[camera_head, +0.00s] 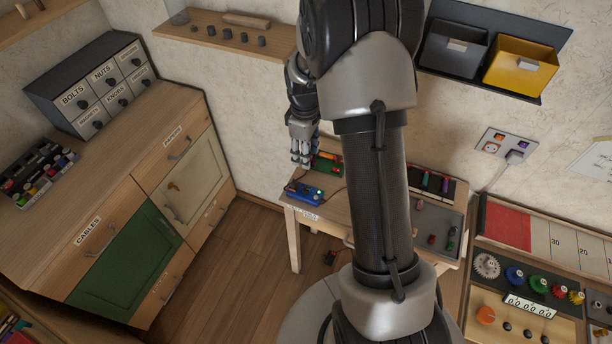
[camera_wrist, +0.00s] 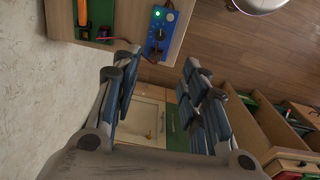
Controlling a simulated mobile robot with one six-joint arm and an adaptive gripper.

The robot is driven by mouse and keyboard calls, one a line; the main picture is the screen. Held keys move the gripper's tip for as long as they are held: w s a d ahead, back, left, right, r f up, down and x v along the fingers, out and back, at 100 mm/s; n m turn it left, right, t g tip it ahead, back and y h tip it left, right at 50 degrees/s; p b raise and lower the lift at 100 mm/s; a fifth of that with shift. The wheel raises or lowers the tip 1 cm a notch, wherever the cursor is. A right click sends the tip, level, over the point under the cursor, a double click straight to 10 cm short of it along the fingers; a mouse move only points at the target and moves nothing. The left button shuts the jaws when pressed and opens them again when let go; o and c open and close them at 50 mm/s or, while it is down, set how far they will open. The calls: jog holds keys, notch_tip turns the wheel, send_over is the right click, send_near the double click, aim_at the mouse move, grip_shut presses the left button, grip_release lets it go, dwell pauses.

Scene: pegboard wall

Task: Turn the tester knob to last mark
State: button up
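The tester is a small blue box (camera_head: 304,192) at the left front edge of a small wooden table. The tester also shows at the top of the wrist view (camera_wrist: 160,32), with a lit green lamp and small round pale parts on its face. Which of these is the knob, and where it points, is too small to tell. My gripper (camera_head: 300,160) hangs above and behind the tester in the head view, apart from it. In the wrist view my gripper's fingers (camera_wrist: 162,72) are spread with nothing between them. The tester lies beyond the fingertips there.
A green board (camera_head: 327,163) lies behind the tester on the table (camera_head: 308,212). A grey tray (camera_head: 440,222) with small coloured parts is at the table's right. A cabinet (camera_head: 128,190) stands left, a knob panel (camera_head: 525,325) right.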

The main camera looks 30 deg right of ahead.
aim_at(306, 189)
notch_tip(306, 189, down, 18)
jog(key=b, duration=0.4)
jog(key=shift+w+d+r, duration=0.1)
jog(key=shift+d+r, duration=0.05)
jog(key=shift+r, duration=0.1)
jog(key=shift+c, duration=0.4)
grip_shut()
